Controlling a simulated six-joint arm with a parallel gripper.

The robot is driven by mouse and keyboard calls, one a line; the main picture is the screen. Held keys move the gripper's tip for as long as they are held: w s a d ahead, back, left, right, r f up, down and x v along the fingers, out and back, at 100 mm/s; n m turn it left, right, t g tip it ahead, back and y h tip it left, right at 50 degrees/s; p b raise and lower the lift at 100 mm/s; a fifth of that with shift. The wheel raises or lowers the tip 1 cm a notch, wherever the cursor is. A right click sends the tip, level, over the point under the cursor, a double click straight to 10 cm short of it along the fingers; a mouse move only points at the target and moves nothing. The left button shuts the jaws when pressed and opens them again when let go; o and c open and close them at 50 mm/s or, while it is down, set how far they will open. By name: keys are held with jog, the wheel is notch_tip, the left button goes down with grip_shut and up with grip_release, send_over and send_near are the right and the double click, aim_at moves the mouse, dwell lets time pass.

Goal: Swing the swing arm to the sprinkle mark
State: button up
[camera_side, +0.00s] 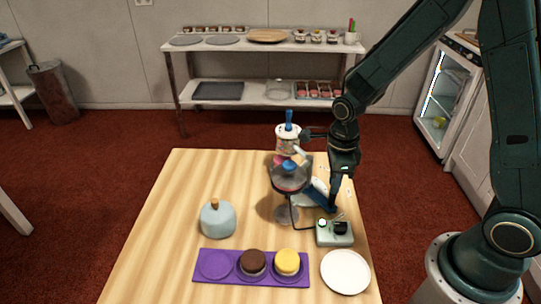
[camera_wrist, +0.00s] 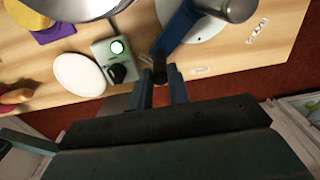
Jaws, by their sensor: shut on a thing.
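The swing arm (camera_wrist: 182,32) is a blue bar in the wrist view, running from a grey round pivot (camera_wrist: 240,8) down to an end between my fingers. My gripper (camera_wrist: 162,78) is shut on that end. In the side view the blue swing arm (camera_side: 319,188) shows right of the turntable, with my gripper (camera_side: 334,204) pointing down at its outer end. Small white labels lie on the table, one (camera_wrist: 258,30) right of the pivot and one (camera_wrist: 201,71) right of my fingers. Their text is too small to read, so I cannot tell which is the sprinkle mark.
A control box (camera_side: 322,238) with a lit green button and a white plate (camera_side: 345,272) are in front. A purple tray (camera_side: 203,279) holds cakes. A blue dome (camera_side: 218,221) stands left. The table's left part is clear.

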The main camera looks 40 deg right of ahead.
jog(key=shift+s+a, duration=0.1)
jog(key=shift+s, duration=0.1)
jog(key=shift+w+a, duration=0.1)
jog(key=shift+a, duration=0.55)
jog(key=o, duration=0.8)
jog(key=shift+w, duration=0.1)
notch_tip(320, 180, up, 7)
jog(key=shift+w, duration=0.1)
